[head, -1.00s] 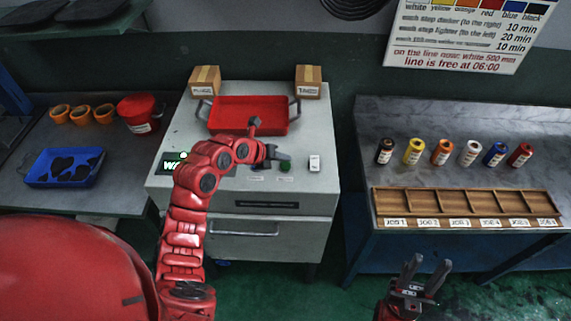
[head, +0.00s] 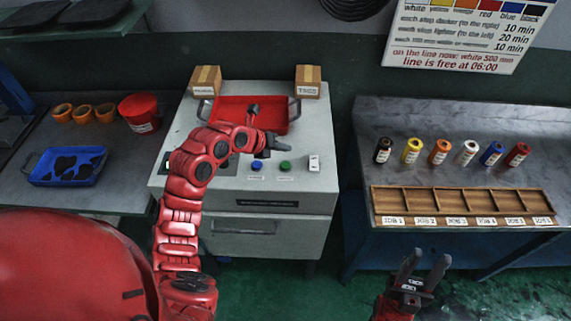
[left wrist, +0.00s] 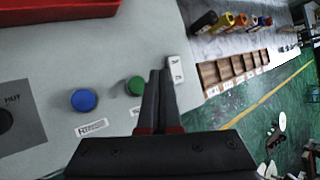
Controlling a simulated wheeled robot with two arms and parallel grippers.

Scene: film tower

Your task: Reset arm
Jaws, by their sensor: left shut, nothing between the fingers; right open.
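My left arm reaches over the grey cabinet, and its gripper (head: 268,142) is shut and empty above the cabinet top. In the left wrist view the shut fingers (left wrist: 158,95) show just right of a green button (left wrist: 136,86). A blue button (left wrist: 84,100) lies further left and a white switch (left wrist: 177,69) just right of the fingertips. My right gripper (head: 424,270) is open and empty, low over the floor in front of the right bench.
A red tray (head: 232,110) and two cardboard boxes (head: 206,80) (head: 308,80) stand at the cabinet's back. The right bench holds several coloured canisters (head: 440,150) and a wooden divided rack (head: 465,202). A blue tray (head: 68,166) and red bucket (head: 140,112) are at left.

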